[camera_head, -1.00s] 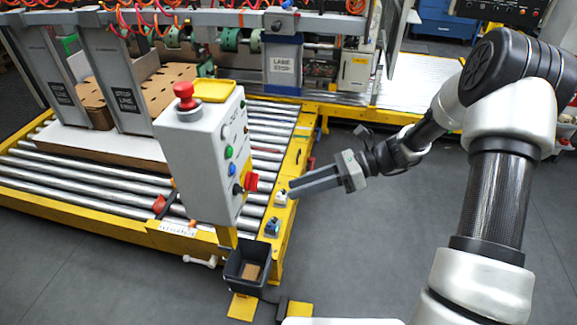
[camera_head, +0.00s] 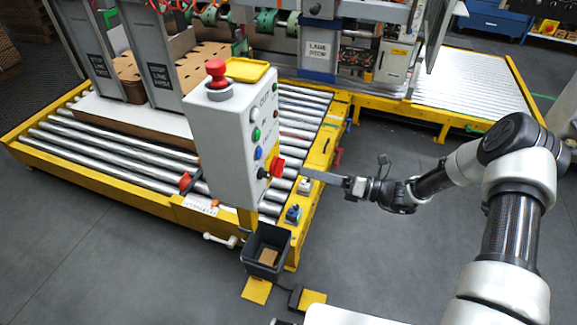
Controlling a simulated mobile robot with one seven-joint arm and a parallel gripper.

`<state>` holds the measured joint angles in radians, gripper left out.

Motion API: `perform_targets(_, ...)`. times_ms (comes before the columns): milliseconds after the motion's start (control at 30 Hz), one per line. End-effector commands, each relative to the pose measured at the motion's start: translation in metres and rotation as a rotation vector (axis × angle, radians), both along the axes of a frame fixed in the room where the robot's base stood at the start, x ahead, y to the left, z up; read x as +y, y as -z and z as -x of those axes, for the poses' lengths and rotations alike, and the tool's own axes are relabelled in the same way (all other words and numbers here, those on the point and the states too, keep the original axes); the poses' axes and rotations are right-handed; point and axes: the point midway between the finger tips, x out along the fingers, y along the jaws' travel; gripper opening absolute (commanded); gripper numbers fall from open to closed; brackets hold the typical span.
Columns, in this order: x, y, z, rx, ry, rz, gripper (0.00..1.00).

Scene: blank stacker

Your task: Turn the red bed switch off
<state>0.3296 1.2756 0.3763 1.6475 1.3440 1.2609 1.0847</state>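A grey control box (camera_head: 228,140) stands on a yellow post at the roller bed's front edge. A red rotary switch (camera_head: 277,167) sticks out low on its panel, beside a small black knob (camera_head: 262,173). My gripper (camera_head: 303,173) reaches in from the right at about the switch's height. Its tips point left at the switch, with a small gap showing between them in the picture. The fingers appear edge-on as one thin bar, so whether they are apart is unclear. The switch's exact turn position is hard to read.
A red mushroom button (camera_head: 216,73) and a yellow tray (camera_head: 247,70) are on top of the box. Green (camera_head: 256,134) and blue (camera_head: 259,153) buttons are above the switch. A dark bin (camera_head: 252,248) hangs below.

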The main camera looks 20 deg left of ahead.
Motion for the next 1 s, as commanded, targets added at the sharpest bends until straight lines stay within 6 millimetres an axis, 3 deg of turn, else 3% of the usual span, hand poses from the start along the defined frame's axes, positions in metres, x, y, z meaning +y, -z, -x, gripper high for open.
perform_targets(100,0.027,0.0,-0.001,0.001,-0.004,0.0,0.31)
perform_targets(300,0.058,0.0,-0.004,-0.001,-0.002,0.001,0.31)
perform_targets(500,0.071,0.0,-0.005,-0.001,-0.001,0.002,0.31)
perform_targets(767,0.072,0.0,-0.005,-0.001,0.0,0.001,0.31)
perform_targets(967,0.072,0.0,-0.005,-0.001,0.0,0.001,0.01)
perform_targets(1000,0.072,0.0,-0.006,-0.001,0.0,0.001,0.0)
